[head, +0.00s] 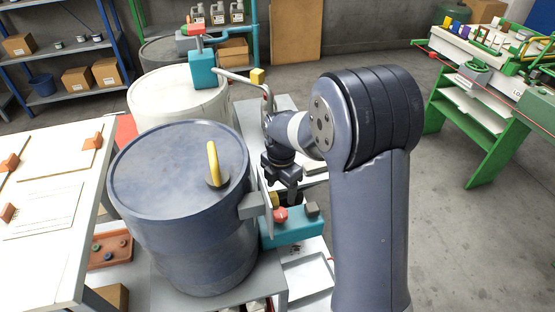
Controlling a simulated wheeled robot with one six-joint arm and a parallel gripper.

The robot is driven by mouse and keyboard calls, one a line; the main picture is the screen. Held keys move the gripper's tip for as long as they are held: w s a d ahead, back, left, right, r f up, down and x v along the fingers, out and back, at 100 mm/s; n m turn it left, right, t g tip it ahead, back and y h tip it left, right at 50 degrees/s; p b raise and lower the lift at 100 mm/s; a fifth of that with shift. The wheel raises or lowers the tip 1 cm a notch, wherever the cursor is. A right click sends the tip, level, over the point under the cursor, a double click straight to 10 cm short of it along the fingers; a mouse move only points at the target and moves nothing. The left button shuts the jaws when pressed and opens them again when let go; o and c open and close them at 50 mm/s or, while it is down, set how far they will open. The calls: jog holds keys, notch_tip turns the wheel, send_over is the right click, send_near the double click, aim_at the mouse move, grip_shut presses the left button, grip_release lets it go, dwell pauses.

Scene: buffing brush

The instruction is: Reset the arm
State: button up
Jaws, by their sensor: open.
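My arm rises in the middle of the head view and bends left at a large dark joint. My gripper (292,192) hangs below the wrist, pointing down, just right of the large blue-grey drum and above a teal block (292,232). Its fingers are dark and small in the picture, and they look apart with nothing between them. A red knob (280,215) sits on the teal block close to the fingertips. I cannot tell whether the gripper touches anything. No buffing brush can be made out for certain.
The blue-grey drum (170,185) with a yellow handle (213,160) stands close on the left. A pale drum (175,95) with a bent metal pipe (245,80) is behind it. A white table (50,190) is at left, a green bench (485,125) at right. Floor between is clear.

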aim_at(281, 212)
notch_tip(281, 212, down, 11)
jog(key=shift+r+b, duration=0.2)
jog(key=shift+b, duration=0.5)
jog(key=shift+m, duration=0.3)
